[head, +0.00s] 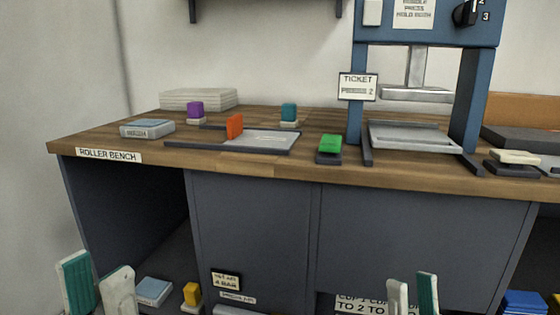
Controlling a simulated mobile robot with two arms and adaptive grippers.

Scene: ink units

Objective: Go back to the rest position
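My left gripper (97,284) shows at the bottom left of the head view, its two green-and-white fingers apart with nothing between them. My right gripper (412,291) shows at the bottom, right of the middle, its fingers also apart and empty. Only the finger ends of both are in view; the arms are out of the picture. Both grippers appear low in front of the roller bench (250,169), below its wooden top, and neither appears to touch anything.
A yellow block (191,293) and a pale blue item (153,291) sit low in the open bay.

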